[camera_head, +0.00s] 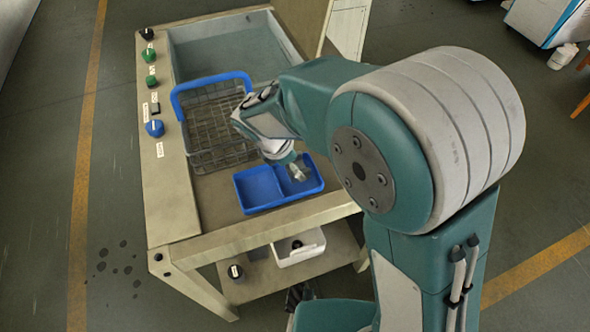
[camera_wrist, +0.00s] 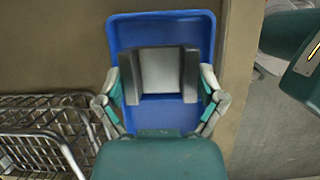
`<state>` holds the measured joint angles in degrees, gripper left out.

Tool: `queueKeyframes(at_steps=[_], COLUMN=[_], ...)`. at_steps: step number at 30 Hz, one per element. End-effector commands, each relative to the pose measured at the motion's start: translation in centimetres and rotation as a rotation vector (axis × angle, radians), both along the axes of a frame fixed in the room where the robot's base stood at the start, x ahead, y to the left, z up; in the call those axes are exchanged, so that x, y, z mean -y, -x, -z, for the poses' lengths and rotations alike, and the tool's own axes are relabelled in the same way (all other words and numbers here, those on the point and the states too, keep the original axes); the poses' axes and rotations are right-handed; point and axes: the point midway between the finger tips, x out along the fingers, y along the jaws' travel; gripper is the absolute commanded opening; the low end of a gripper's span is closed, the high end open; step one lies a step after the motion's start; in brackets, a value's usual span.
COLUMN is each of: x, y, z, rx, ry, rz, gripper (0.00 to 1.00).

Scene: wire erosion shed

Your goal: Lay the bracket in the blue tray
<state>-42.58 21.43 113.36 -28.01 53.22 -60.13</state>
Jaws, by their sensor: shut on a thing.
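The blue tray (camera_head: 260,190) sits near the front edge of the bench, with a divider splitting it. In the wrist view the tray (camera_wrist: 160,25) lies behind the grey bracket (camera_wrist: 162,70), which has a flat middle and a raised wall at each side. My gripper (camera_wrist: 163,88) is shut on the bracket, one finger at each side wall. In the head view my gripper (camera_head: 294,166) and the bracket (camera_head: 299,174) are over the tray's right part, partly hidden by my wrist. Whether the bracket touches the tray floor I cannot tell.
A sunken basin (camera_head: 225,50) is at the back. A white bin (camera_head: 300,248) is on the shelf below.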

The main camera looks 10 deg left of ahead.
Motion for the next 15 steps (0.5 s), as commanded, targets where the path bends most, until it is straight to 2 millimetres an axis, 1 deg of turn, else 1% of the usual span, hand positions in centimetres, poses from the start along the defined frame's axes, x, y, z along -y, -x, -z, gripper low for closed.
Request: queueKeyframes(at_steps=[3,6,15], x=[0.0,0.0,0.1], y=[0.0,0.0,0.0], z=[1.9,3.0,3.2], rx=[-0.003,-0.001,0.000], ry=[0.004,0.002,0.000], rz=[0.000,0.000,0.001], gripper=[0.27,0.27,0.27])
